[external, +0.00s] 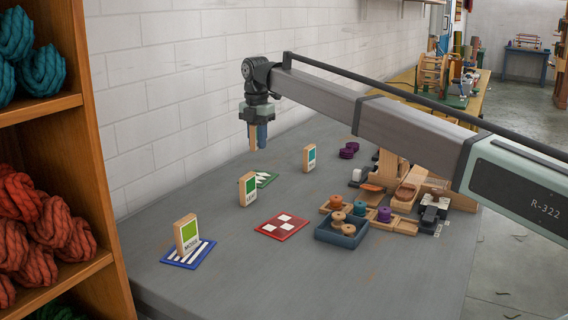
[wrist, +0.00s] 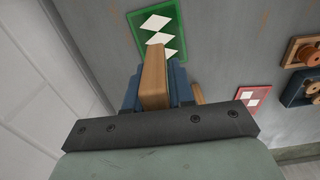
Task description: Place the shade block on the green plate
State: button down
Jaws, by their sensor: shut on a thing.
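My gripper (external: 258,146) is shut on a thin wooden block (wrist: 155,75) and holds it upright above the table, near the white wall. The held block's labelled face is turned away from both views. The green plate (external: 267,178) with white diamonds lies flat on the table below my gripper. In the wrist view the green plate (wrist: 136,20) shows just beyond the held block, which overlaps its near edge. I see nothing standing on the plate.
A green-labelled block (external: 248,190) stands left of the green plate, and a teal-labelled one (external: 309,158) to its right. Another block (external: 187,237) stands on a blue plate (external: 205,247). A red plate (external: 268,231) is empty. A blue tray (external: 342,238) holds spools.

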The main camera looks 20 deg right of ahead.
aim_at(258, 178)
notch_tip(258, 178, down, 9)
jog(key=shift+f, duration=0.1)
dwell(0.4)
jog(key=shift+f, duration=0.1)
jog(key=c, duration=1)
grip_release()
jog(key=shift+o, duration=0.2)
notch_tip(258, 178, up, 12)
jog(key=shift+r, duration=0.2)
jog(key=shift+o, duration=0.3)
